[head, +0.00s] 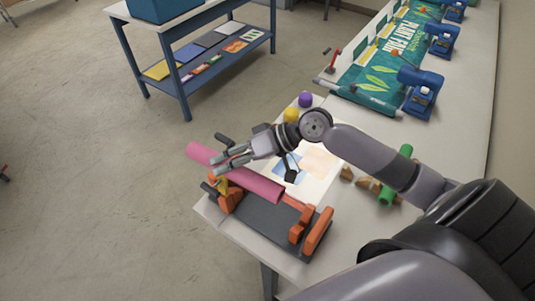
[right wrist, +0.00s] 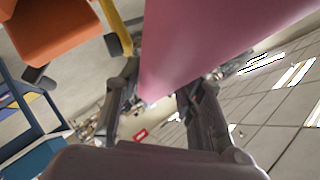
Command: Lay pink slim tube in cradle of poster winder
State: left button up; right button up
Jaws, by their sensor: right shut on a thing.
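The pink slim tube (head: 258,185) is tilted across the poster winder, its far left end jutting beyond the winder. My right gripper (head: 226,161) is shut on the tube nearer that left end. In the right wrist view the tube (right wrist: 205,40) runs between the two fingers (right wrist: 160,100). The poster winder has a dark grey base (head: 262,218) with orange supports at both ends, the right one being an orange block (head: 318,231). The tube passes over the left orange support (head: 229,199); I cannot tell whether they touch. My left gripper is not in view.
The winder stands at the table's (head: 215,222) near-left corner. Behind it lie a coloured poster (head: 318,163), a yellow ball (head: 291,115) and a purple ball (head: 306,100). A green roll (head: 388,194) with wooden blocks lies right. A blue shelf cart (head: 186,100) stands beyond open floor.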

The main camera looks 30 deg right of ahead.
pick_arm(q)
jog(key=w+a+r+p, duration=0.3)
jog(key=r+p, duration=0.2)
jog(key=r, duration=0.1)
pick_arm(e)
jog(key=s+d+f, duration=0.3)
jog(key=d+f, duration=0.1)
jog(key=d, duration=0.4)
jog(key=shift+m+t+h, duration=0.3)
notch_tip(320, 180, down, 12)
jog(key=b, duration=1)
jog(key=shift+w+f, duration=0.15)
jog(key=shift+f, duration=0.05)
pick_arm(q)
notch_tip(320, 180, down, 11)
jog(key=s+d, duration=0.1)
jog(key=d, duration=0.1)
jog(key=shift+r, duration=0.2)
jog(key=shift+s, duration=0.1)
pick_arm(e)
jog(key=o, duration=1.3)
jog(key=shift+c, duration=0.2)
